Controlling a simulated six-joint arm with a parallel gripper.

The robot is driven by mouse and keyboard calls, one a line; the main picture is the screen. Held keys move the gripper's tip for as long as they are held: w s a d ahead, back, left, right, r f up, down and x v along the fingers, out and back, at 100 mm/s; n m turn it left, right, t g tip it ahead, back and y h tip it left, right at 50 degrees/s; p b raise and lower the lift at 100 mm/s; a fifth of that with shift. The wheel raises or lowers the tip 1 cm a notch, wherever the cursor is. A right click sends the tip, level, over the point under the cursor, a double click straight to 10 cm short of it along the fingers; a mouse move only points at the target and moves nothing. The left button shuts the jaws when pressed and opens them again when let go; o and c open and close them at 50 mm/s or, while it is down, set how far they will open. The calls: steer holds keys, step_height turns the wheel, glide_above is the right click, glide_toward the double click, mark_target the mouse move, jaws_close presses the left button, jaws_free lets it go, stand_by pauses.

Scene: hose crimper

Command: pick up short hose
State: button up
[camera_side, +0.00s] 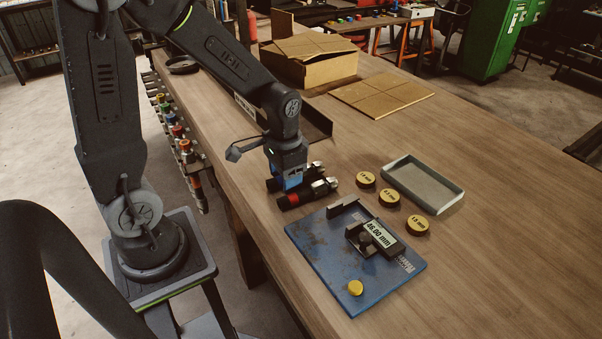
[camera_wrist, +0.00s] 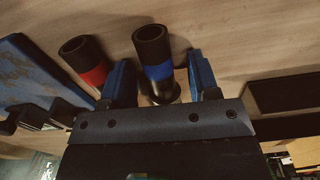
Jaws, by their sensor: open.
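Two dark hoses with metal end fittings lie side by side on the bench. One has a red band, in the side view (camera_side: 290,201) and at the left of the wrist view (camera_wrist: 85,64). The other has a blue band, in the middle of the wrist view (camera_wrist: 157,70). In the side view it lies behind the red-banded one, partly hidden by my gripper (camera_side: 291,180). My gripper (camera_wrist: 161,70) is open, its blue fingers on either side of the blue-banded hose; contact cannot be told. I cannot tell which hose is shorter.
A blue plate (camera_side: 325,270) with a 46.00 mm display (camera_side: 378,236) and a yellow button (camera_side: 355,288) lies in front. Yellow discs (camera_side: 389,197) and a grey tray (camera_side: 455,199) are at right. A cardboard box (camera_side: 310,66) stands behind. The right bench is clear.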

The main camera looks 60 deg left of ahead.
steer(key=shift+c, duration=0.4)
jaws_close()
steer(key=shift+r, duration=0.1)
